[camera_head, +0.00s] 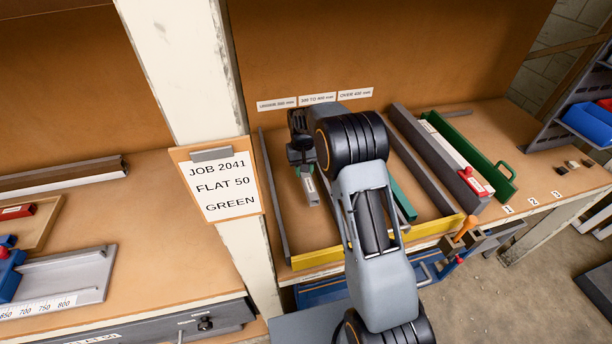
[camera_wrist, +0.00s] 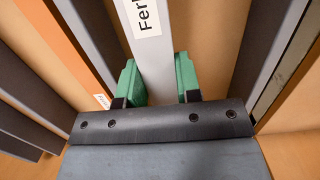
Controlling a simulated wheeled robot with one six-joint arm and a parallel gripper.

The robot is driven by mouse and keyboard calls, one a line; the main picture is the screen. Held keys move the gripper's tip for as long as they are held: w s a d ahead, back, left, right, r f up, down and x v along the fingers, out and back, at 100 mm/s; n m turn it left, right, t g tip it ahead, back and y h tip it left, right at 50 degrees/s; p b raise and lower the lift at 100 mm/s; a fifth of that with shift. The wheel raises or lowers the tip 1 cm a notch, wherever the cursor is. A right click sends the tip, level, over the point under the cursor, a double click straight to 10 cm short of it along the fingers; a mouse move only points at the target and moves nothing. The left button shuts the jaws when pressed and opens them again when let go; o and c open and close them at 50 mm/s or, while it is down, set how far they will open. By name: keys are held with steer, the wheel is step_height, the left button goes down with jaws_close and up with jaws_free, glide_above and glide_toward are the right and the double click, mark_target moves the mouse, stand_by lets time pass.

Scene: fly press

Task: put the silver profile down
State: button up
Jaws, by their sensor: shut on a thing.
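The silver profile (camera_head: 312,192) is a pale grey bar with a white label. My gripper (camera_head: 306,170) is shut on it, over the left part of the sorting rack with the yellow front strip (camera_head: 316,258). In the wrist view the silver profile (camera_wrist: 184,52) runs away from me between the green jaw pads of my gripper (camera_wrist: 160,82), and part of its label shows. The surface beneath it looks bare on both sides. I cannot tell whether the profile touches it. My arm hides the middle of the rack.
Length labels (camera_head: 318,99) are fixed behind the rack. A green profile (camera_head: 402,197) lies right of my arm, before a thick grey divider (camera_head: 422,160). A job card (camera_head: 217,183) hangs on the post.

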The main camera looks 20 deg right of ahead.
steer(key=shift+w+d+f, duration=0.2)
steer(key=shift+d+f, duration=0.2)
steer(key=shift+f, duration=1.75)
steer(key=o, duration=1.1)
steer(key=shift+f, duration=0.1)
steer(key=shift+c, duration=0.2)
